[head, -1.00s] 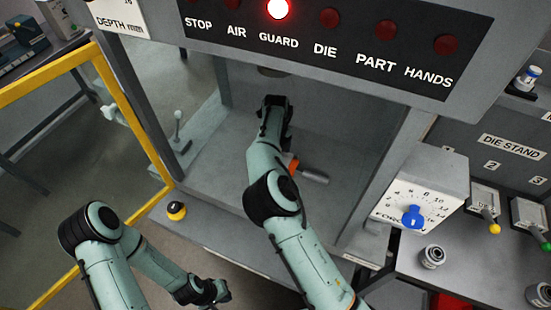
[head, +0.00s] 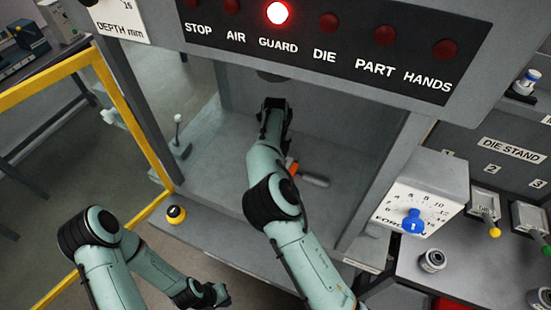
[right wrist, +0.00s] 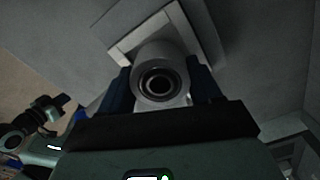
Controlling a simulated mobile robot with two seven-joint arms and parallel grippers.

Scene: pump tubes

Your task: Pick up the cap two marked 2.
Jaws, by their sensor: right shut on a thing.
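My right arm reaches into the press opening, and its dark gripper (head: 273,106) is beneath the press head. In the right wrist view the blue fingers of that gripper (right wrist: 160,88) are shut on a round grey part (right wrist: 160,58) with concentric rings around a dark hole. I see no number on this part, so I cannot tell whether it is the cap marked 2. My left gripper (head: 208,296) is low in the head view, away from the press; its fingers are too small to judge.
An orange piece (head: 291,167) and a grey cylinder (head: 314,180) lie in the press opening. A ringed metal part (head: 432,260) and another (head: 540,297) stand on the right bench. A yellow guard frame (head: 150,160) is on the left. The GUARD lamp (head: 277,13) is lit.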

